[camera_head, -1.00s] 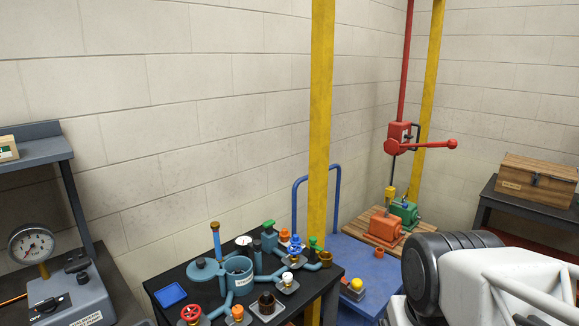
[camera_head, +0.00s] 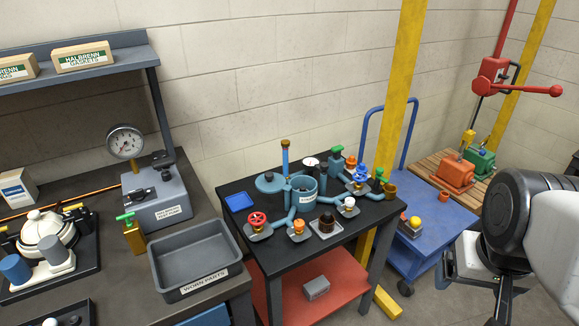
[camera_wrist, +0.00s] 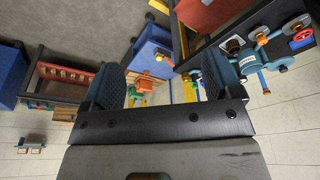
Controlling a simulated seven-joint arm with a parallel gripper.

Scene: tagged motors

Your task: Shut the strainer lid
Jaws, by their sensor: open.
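The teal strainer body (camera_head: 303,192) stands on the black table with its round mouth uncovered. Its round teal lid (camera_head: 270,182) is swung out to the left, beside the mouth. My gripper (camera_wrist: 160,85) is open and empty in the wrist view, well away from the strainer.
A tall blue post with a brown top (camera_head: 285,155) rises behind the strainer. Several valves surround it, including a red handwheel (camera_head: 257,219). A blue tray (camera_head: 239,201) lies left. A yellow column (camera_head: 400,80) stands behind the table; a blue cart (camera_head: 440,225) is to the right.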

